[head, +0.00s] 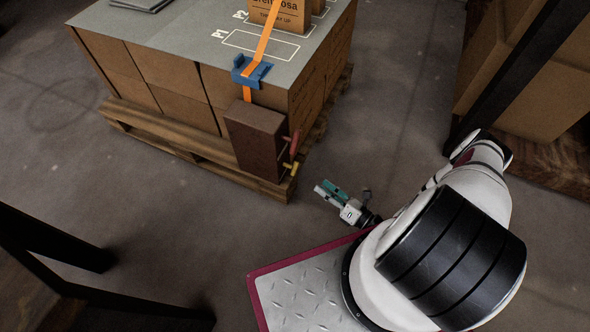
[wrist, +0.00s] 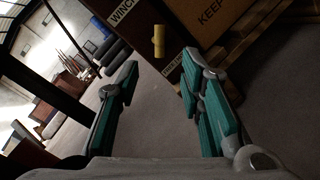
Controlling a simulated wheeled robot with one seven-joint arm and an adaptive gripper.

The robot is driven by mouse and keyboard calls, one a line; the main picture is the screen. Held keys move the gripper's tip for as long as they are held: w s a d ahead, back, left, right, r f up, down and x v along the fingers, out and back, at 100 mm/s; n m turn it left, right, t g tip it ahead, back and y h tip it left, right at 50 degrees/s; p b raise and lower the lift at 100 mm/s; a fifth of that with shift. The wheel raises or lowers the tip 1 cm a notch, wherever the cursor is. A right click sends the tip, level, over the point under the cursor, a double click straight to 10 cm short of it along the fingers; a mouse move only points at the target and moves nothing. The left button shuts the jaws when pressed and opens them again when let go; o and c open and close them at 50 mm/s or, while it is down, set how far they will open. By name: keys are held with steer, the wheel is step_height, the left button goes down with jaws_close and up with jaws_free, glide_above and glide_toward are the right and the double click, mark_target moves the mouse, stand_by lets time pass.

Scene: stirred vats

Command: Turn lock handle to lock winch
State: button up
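The winch is a dark brown box (head: 257,140) on the near corner of the palletised load, with an orange strap entering it from above. A red handle (head: 294,142) and, below it, a yellow handle (head: 291,168) stick out from its right side. In the wrist view the yellow handle (wrist: 158,41) stands out beyond the fingertips, roughly between them; the red handle cannot be made out there. My gripper (head: 325,188) is in front and to the right of the winch, apart from it. In the wrist view its teal-padded fingers (wrist: 161,75) are spread wide, with nothing between them.
Cartons sit on a wooden pallet (head: 190,152) under a grey top sheet (head: 185,45). The orange strap (head: 262,50) runs through a blue corner guard (head: 250,71). Cartons (head: 530,80) and a dark post stand at the right. Dark frames stand at lower left. Floor around my gripper is clear.

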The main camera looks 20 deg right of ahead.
mark_target(295, 168)
steer(key=b+x, duration=0.3)
steer(key=x, duration=1)
steer(key=shift+b, duration=0.3)
steer(key=shift+s, duration=0.1)
steer(key=shift+c, duration=0.6)
jaws_close()
